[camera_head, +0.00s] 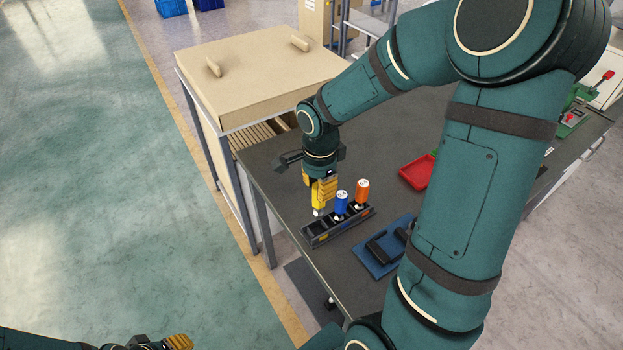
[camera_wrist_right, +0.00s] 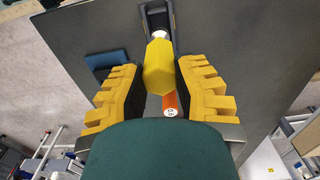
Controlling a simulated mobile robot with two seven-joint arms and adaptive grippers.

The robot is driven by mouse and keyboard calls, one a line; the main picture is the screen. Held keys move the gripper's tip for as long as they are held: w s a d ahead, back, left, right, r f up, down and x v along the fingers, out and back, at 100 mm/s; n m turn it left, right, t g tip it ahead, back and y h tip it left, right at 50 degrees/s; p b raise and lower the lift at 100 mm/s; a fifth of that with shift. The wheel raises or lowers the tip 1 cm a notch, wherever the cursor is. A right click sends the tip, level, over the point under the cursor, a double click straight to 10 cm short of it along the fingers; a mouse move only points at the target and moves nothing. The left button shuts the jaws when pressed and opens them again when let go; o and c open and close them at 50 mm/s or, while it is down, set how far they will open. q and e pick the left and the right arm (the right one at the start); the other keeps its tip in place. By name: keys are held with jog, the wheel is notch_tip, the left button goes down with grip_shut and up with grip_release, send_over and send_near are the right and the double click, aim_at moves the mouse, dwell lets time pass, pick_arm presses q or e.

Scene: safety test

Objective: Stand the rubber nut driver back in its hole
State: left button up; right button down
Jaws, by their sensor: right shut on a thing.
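A nut driver with a yellow handle (camera_wrist_right: 158,68) is between the fingers of my right gripper (camera_head: 320,192), which is shut on it. Its pale lower end shows just above the left end of the black rack (camera_head: 322,239) in the head view; I cannot tell whether it has entered a hole. A blue-handled driver (camera_head: 341,202) and an orange-handled driver (camera_head: 362,190) stand upright in the rack, to the right of the gripper. The rack (camera_wrist_right: 172,38) and the orange handle (camera_wrist_right: 170,105) also show in the right wrist view. My left gripper (camera_head: 178,342) is partly visible at the bottom left, away from the table.
A blue mat (camera_head: 372,262) with black pieces lies right of the rack on the dark table (camera_head: 300,160). A red tray (camera_head: 417,173) is behind it. My right arm hides much of the table's right side.

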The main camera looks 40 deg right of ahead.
aim_at(318, 206)
jog(key=shift+s+f, duration=0.2)
jog(key=shift+f, duration=0.25)
notch_tip(318, 206, down, 2)
jog(key=shift+w+f+b, duration=0.1)
jog(key=shift+b, duration=0.75)
jog(key=shift+f+b, duration=0.65)
jog(key=shift+f, duration=0.05)
pick_arm(q)
jog(key=shift+s+d+f+b, duration=0.1)
jog(key=shift+s+f+b, duration=0.25)
jog(key=shift+f, duration=0.65)
jog(key=shift+s+d+f+b, duration=0.1)
jog(key=shift+s+f, duration=0.3)
jog(key=shift+f, duration=0.55)
pick_arm(e)
jog(key=shift+f, duration=0.4)
pick_arm(q)
jog(key=shift+f+b, duration=0.6)
pick_arm(e)
jog(key=shift+a+f, duration=0.1)
jog(key=shift+f, duration=0.15)
pick_arm(q)
jog(key=shift+a+f+b, duration=0.1)
jog(key=shift+f+b, duration=0.55)
jog(key=shift+f, duration=0.05)
pick_arm(e)
jog(key=shift+f, duration=0.7)
jog(key=shift+c, duration=1.2)
grip_release()
